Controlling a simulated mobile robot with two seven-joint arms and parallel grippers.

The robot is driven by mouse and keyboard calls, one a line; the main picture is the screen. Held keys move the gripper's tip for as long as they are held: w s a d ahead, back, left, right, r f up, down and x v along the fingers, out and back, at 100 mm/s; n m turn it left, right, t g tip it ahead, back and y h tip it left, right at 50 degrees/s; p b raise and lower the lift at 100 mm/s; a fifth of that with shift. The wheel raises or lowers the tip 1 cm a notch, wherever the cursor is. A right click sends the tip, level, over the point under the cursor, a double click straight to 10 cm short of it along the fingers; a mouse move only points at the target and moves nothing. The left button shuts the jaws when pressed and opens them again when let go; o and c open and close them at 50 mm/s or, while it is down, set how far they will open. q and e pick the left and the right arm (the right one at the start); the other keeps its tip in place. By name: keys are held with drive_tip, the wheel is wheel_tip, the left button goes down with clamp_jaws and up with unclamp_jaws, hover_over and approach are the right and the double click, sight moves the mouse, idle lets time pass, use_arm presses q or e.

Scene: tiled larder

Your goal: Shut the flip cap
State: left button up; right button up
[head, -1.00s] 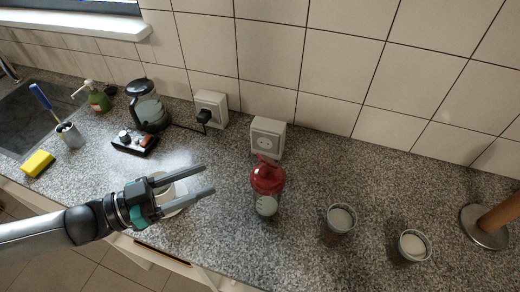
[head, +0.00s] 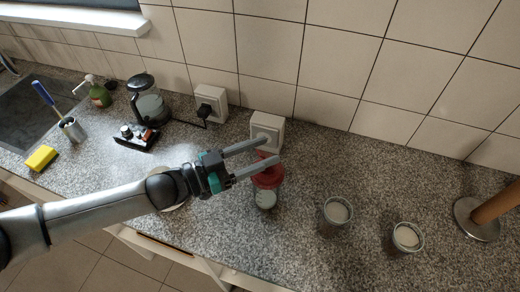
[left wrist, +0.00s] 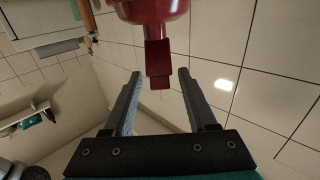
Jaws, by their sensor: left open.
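The shaker bottle (head: 265,199) stands upright on the counter, with a clear body and a red lid (head: 269,180). In the left wrist view the lid (left wrist: 150,8) shows at the top edge, and its red flip cap (left wrist: 158,60) sticks out from it, raised. My left gripper (head: 273,152) is open at the lid's top, its fingers covering part of the lid and cap in the head view. In the left wrist view the cap's end lies between the two fingertips (left wrist: 159,75), with gaps on both sides. My right gripper is not in view.
Two small glasses (head: 337,212) (head: 407,237) stand right of the bottle, and a wooden-post holder (head: 495,204) farther right. A wall socket (head: 266,131) is close behind the bottle. A kettle (head: 148,100), a black tray (head: 136,137) and a yellow sponge (head: 41,158) are left.

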use_arm(q)
drive_tip(key=shift+c, duration=0.2)
clamp_jaws()
idle(0.3)
